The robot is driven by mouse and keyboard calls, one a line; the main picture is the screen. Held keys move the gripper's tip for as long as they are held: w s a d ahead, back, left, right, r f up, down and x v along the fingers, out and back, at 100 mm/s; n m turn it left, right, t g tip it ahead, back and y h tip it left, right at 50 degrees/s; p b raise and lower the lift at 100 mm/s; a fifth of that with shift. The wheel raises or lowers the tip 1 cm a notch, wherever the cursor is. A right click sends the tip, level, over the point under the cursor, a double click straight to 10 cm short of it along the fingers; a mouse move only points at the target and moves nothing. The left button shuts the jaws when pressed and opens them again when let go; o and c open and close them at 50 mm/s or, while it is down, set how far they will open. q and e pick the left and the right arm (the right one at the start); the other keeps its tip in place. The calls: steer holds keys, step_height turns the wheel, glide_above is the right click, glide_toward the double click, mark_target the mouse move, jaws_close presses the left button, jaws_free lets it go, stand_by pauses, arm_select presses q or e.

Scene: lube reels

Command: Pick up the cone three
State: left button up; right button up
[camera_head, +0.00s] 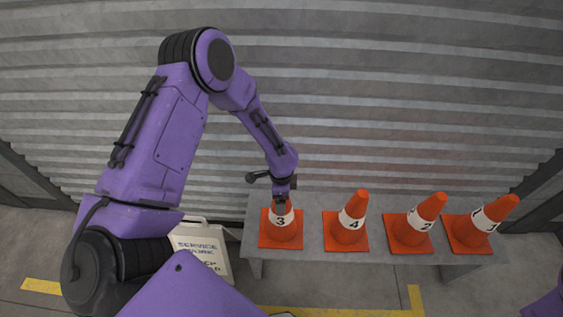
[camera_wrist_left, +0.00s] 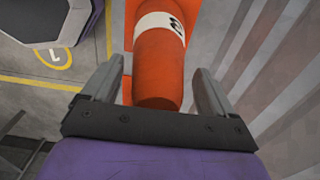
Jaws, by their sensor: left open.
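The orange cone three (camera_head: 281,230) stands upright at the left end of the grey bench, with a white band bearing a 3. My left gripper (camera_head: 281,205) is directly over its top. In the left wrist view the cone (camera_wrist_left: 158,68) lies between the two open fingers of my left gripper (camera_wrist_left: 158,88), with visible gaps beside it. The cone's tip is hidden behind the gripper in the head view. My right gripper is not in view; only a bit of purple shows at the right edge.
Cones four (camera_head: 350,225), two (camera_head: 417,230) and one (camera_head: 480,229) stand to the right on the grey bench (camera_head: 330,258). A white service sign (camera_head: 200,250) stands on the floor at the bench's left. A corrugated metal wall (camera_head: 400,90) rises behind. Yellow lines mark the floor.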

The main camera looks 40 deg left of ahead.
arm_select(q)
steer(key=shift+s+r, duration=0.2)
steer(key=shift+s, duration=0.05)
steer(key=shift+c, duration=0.6)
steer(key=shift+w, duration=0.1)
jaws_close()
